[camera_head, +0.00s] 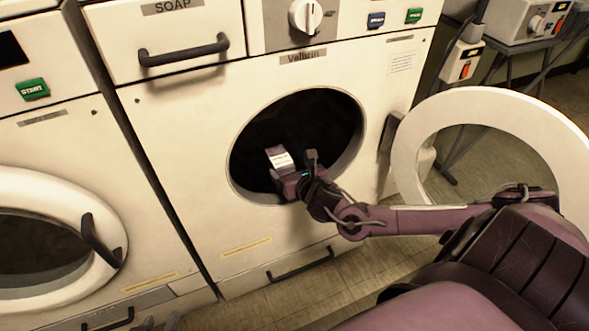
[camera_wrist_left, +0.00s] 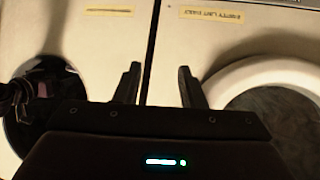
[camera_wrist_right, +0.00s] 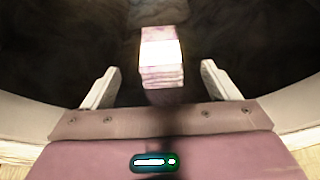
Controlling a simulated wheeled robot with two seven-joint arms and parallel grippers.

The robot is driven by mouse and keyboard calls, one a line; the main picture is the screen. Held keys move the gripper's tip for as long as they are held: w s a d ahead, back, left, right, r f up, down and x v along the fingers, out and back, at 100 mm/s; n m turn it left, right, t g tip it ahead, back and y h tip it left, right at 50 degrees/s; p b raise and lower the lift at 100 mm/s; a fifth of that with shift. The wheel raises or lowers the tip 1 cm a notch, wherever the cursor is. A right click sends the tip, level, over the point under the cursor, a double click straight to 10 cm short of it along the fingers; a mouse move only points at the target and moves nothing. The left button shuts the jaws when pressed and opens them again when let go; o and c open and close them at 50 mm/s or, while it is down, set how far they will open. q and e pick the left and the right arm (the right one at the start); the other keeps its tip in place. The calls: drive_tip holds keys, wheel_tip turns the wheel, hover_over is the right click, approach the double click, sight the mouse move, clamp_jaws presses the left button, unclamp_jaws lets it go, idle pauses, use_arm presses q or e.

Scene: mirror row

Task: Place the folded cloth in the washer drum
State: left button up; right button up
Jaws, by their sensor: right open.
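The folded cloth (camera_head: 280,158), a small pale stack with pinkish layers, shows against the dark washer drum (camera_head: 318,120). My right gripper (camera_head: 297,170) reaches into the round opening, with the cloth at its fingertips. In the right wrist view the cloth (camera_wrist_right: 162,75) lies ahead, between and beyond the spread fingers (camera_wrist_right: 160,88), with gaps on both sides. Whether it rests on the drum floor is too dark to tell. My left gripper (camera_wrist_left: 159,72) is open and empty, facing the washer fronts.
The round white door (camera_head: 455,105) stands swung open to the right. A second washer with a shut door (camera_head: 110,215) is at the left. The soap drawer handle (camera_head: 185,50) and control dial (camera_head: 306,15) are above the opening. Tiled floor (camera_head: 300,300) shows below.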

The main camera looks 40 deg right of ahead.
use_arm(q)
drive_tip(key=shift+s+a+f+g+y, duration=0.15)
drive_tip(key=shift+s+f+g, duration=0.2)
drive_tip(key=shift+s+f, duration=0.2)
drive_tip(key=shift+s+a+f+g+y, duration=0.15)
drive_tip(key=shift+s+f+g, duration=0.2)
drive_tip(key=shift+s+f, duration=0.2)
use_arm(e)
drive_tip(key=shift+s+a+r, duration=0.15)
drive_tip(key=shift+s+r, duration=0.15)
drive_tip(key=shift+s, duration=0.35)
